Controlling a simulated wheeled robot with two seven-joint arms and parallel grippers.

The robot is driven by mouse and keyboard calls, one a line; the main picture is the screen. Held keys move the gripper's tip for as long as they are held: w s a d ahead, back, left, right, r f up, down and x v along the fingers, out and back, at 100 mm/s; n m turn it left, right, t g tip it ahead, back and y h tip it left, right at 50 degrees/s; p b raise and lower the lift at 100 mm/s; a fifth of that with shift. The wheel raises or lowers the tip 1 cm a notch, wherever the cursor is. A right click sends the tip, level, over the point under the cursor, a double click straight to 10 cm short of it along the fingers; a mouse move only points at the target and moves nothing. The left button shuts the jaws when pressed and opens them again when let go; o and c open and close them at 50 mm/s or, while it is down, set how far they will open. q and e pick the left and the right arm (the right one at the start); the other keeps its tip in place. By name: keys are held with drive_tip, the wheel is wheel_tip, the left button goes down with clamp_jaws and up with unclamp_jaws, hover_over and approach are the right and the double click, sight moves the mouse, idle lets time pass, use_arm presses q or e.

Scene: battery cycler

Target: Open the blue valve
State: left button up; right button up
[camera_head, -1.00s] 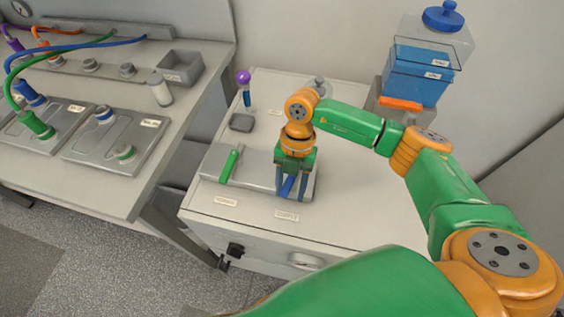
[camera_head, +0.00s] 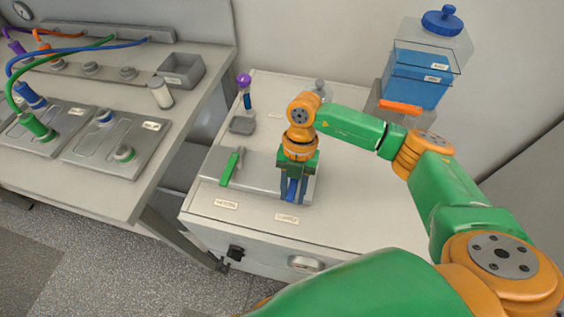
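The blue valve (camera_head: 292,188) has a blue handle on the right part of a grey valve base (camera_head: 258,172) on the white cabinet top. My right gripper (camera_head: 293,197) points down over it from above. Its two fingers stand close on either side of the handle and look shut on it, hiding most of it. A green valve handle (camera_head: 231,168) sits on the left part of the same base, tilted. My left gripper is not in view.
A purple-topped item (camera_head: 244,80) and a small grey tray (camera_head: 242,124) stand behind the base. A blue container (camera_head: 417,78) stands at the back right. A bench (camera_head: 110,190) with plates and cables is at left.

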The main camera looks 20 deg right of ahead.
sight(297, 183)
drive_tip(key=p+v, duration=0.5)
drive_tip(key=v, duration=0.3)
drive_tip(key=shift+s+d+r+p, duration=0.1)
drive_tip(key=shift+d+r+p, duration=0.1)
drive_tip(key=shift+p, duration=0.1)
drive_tip(key=shift+f, duration=0.15)
